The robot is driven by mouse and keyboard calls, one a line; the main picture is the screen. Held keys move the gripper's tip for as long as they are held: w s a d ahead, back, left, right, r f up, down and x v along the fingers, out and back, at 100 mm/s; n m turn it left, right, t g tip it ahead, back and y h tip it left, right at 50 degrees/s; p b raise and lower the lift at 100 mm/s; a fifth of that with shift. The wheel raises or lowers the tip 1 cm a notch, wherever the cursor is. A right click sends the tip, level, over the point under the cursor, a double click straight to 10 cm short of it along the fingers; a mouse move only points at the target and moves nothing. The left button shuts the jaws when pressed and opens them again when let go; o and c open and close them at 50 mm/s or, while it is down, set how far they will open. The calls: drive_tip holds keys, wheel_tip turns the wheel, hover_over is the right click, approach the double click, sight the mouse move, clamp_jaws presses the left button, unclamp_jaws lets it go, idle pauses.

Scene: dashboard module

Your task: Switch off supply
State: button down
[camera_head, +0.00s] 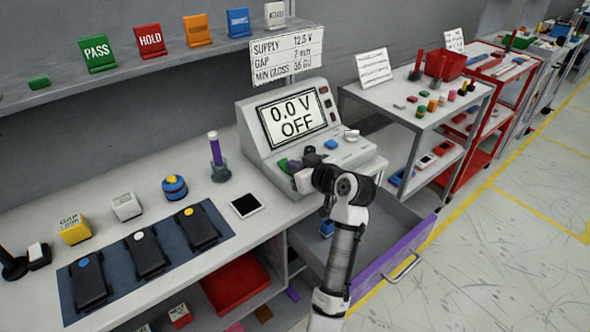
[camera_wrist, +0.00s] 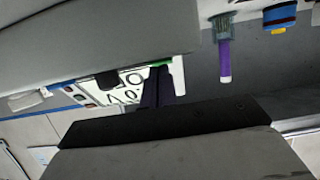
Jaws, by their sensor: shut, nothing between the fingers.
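The supply (camera_head: 260,145) is a pale grey console on the bench with a sloped front. Its screen (camera_head: 292,116) reads "0.0 V OFF". The screen also shows upside down in the wrist view (camera_wrist: 125,92). My gripper (camera_head: 296,167) is at the supply's lower left front, close to a green part (camera_head: 282,163). In the wrist view my gripper's dark fingers (camera_wrist: 156,88) are together and empty, beside the green part. Whether they touch it cannot be told. My wrist hides part of the supply's lower front. A blue button (camera_head: 331,144) and a pale knob (camera_head: 351,134) sit on the right of the panel.
An open drawer (camera_head: 392,255) with a purple front juts out below the supply, beside my arm. A blue mat (camera_head: 118,280) carries several black devices.

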drive_tip(key=shift+r, duration=0.15)
drive_tip(key=shift+r+p, duration=0.55)
drive_tip(key=shift+r, duration=0.15)
